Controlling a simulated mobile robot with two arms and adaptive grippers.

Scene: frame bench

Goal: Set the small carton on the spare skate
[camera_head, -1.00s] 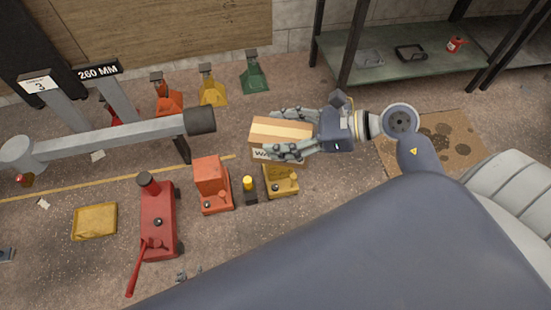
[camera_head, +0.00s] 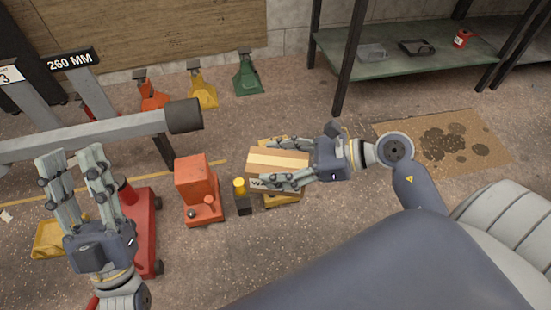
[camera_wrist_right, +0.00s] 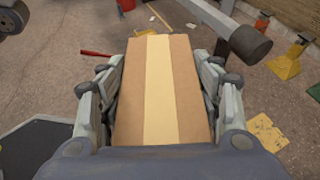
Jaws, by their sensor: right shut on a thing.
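The small carton (camera_head: 280,160), tan with a paler tape stripe, is held level in my right gripper (camera_head: 264,164). The right wrist view shows the carton (camera_wrist_right: 158,90) between the fingers on both sides. A low yellow skate (camera_head: 283,201) shows just below the carton's near edge; the carton hides most of it. I cannot tell whether they touch. An orange skate (camera_head: 206,217) to the left bears an orange block (camera_head: 194,178).
A black post with a yellow cap (camera_head: 240,190) stands close left of the yellow skate. A red jack (camera_head: 143,225) is further left. A grey beam (camera_head: 110,130) crosses at left. Several coloured stands, including a green one (camera_head: 247,75), line the wall. A green shelf (camera_head: 400,60) is at back right.

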